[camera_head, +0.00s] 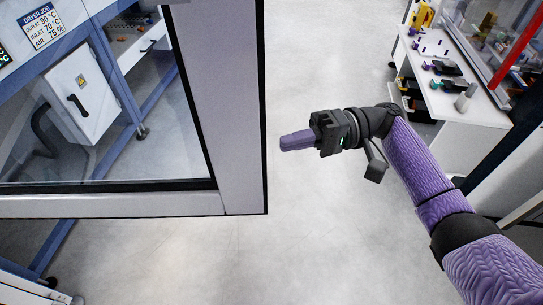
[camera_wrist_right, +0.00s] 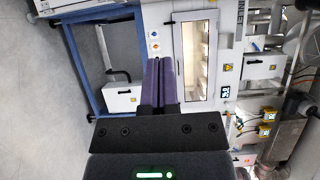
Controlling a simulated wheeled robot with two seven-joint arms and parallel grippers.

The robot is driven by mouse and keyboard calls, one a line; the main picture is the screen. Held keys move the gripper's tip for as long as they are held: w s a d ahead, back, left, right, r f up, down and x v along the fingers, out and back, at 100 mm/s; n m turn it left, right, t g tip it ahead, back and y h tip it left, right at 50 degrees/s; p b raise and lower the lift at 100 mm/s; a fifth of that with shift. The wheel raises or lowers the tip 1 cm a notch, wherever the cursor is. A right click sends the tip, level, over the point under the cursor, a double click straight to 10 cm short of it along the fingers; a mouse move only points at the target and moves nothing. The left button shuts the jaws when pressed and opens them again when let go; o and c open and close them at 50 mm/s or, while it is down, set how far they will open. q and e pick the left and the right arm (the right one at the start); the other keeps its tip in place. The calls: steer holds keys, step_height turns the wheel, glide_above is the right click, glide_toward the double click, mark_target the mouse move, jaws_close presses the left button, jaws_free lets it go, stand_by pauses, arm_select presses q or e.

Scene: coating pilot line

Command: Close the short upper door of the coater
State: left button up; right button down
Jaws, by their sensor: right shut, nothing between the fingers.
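A large glazed door (camera_head: 237,120) with a pale grey frame stands open at the left of the head view. Its lower right corner and free edge show; its hinge side and top are out of view. I cannot tell from this whether it is the coater's short upper door. My right gripper (camera_head: 285,143) has purple fingers and points left. It is shut and empty, just right of the door's edge in the picture, with a visible gap. The purple fingers (camera_wrist_right: 158,80) also show pressed together in the right wrist view. My left gripper is not in view.
Behind the glass are a white box (camera_head: 85,95) with a black handle and a blue frame. A white bench (camera_head: 478,110) with small items stands at the right. Grey floor (camera_head: 300,60) is clear between. The wrist view shows a cabinet with a tall window (camera_wrist_right: 195,60).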

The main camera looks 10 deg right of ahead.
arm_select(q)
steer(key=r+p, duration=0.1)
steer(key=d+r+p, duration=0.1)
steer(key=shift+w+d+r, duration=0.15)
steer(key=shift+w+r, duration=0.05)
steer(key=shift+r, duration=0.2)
arm_select(e)
steer(key=s+a, duration=0.4)
steer(key=a, duration=0.1)
steer(key=shift+s, duration=0.35)
steer(key=shift+a, duration=0.1)
